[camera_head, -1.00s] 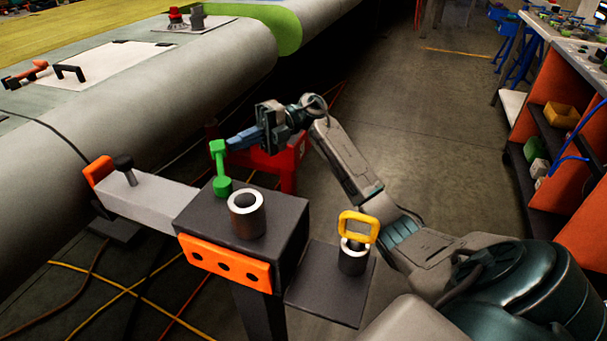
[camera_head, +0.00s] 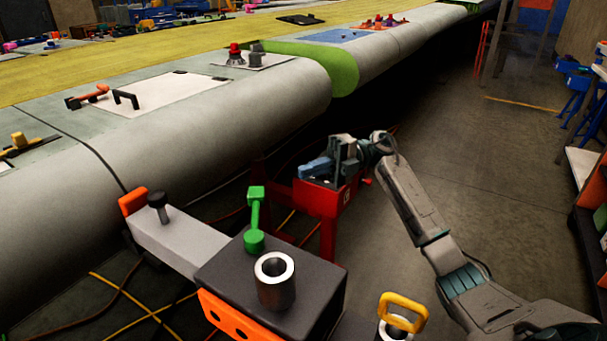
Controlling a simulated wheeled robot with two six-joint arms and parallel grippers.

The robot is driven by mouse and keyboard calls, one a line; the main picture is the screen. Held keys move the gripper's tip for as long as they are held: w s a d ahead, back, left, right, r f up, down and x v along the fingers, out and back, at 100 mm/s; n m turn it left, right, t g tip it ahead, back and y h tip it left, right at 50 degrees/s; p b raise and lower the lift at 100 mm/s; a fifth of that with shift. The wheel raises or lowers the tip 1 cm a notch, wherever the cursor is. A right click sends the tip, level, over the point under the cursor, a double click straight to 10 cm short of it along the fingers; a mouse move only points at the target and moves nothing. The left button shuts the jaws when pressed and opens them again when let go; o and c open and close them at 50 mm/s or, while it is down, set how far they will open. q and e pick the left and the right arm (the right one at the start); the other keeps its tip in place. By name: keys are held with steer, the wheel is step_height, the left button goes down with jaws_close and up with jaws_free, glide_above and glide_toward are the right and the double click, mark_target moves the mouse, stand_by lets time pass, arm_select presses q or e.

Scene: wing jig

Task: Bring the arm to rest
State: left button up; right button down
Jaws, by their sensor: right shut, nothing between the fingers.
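My right gripper (camera_head: 318,168) is shut and empty. It hangs in the air at the picture's middle, its blue fingers pointing left, and it appears in front of a red stand (camera_head: 328,204). The arm comes in from the lower right. The gripper is beyond the dark jig block (camera_head: 318,290) and touches nothing that I can see. My left gripper is not in view.
The block carries a green handle (camera_head: 255,222), a metal bushing (camera_head: 275,281) and a grey bar (camera_head: 178,237). A yellow-ringed pin (camera_head: 403,311) stands at its right. The grey wing (camera_head: 230,115) runs along the left. Floor (camera_head: 490,190) right of the arm is clear.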

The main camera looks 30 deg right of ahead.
steer(key=shift+w+d, duration=0.1)
steer(key=shift+d, duration=0.15)
stand_by(0.4)
